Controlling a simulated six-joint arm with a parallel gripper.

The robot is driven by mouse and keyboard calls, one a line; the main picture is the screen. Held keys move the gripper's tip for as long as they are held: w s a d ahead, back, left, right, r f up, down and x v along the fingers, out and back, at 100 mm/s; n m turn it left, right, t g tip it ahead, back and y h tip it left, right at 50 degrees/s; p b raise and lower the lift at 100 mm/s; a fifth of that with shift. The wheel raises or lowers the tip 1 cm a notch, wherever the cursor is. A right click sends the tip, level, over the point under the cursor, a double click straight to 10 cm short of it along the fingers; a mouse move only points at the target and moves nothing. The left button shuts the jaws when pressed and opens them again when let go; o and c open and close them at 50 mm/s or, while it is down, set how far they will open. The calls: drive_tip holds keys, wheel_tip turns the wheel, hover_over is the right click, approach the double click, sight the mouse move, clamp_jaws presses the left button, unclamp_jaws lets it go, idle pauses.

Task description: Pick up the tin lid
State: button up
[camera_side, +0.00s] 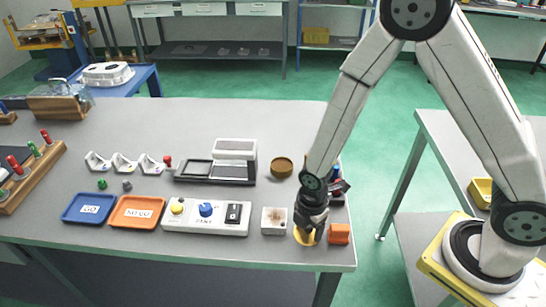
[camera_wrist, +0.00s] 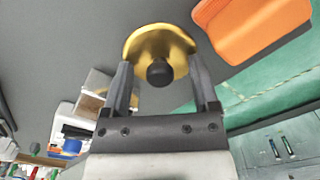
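The tin lid is a round gold disc with a black knob; in the wrist view the lid (camera_wrist: 160,40) lies ahead of my gripper, with its knob facing the camera. In the side view the lid (camera_side: 303,239) shows as a yellow edge near the front of the grey table, partly hidden by my gripper. My gripper (camera_side: 310,224) points down over it. In the wrist view my gripper (camera_wrist: 160,68) is open, with one finger on each side of the knob and gaps between. I cannot tell whether the fingertips touch the disc.
An orange block (camera_side: 339,234) stands close to the right of the lid, near the table corner. A pale box with a brown patch (camera_side: 274,220) is close on the left. A panel with buttons (camera_side: 206,215) lies farther left. A round brown dish (camera_side: 281,167) sits behind.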

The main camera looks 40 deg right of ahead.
clamp_jaws()
drive_tip(key=shift+r, duration=5)
drive_tip(key=shift+w, duration=0.1)
drive_tip(key=w+d, duration=0.5)
drive_tip(key=w, duration=0.5)
drive_tip(key=w+d, duration=0.5)
drive_tip(key=w, duration=0.5)
drive_tip(key=shift+w+d+f, duration=0.2)
drive_tip(key=shift+w+f, duration=0.05)
drive_tip(key=shift+w, duration=0.05)
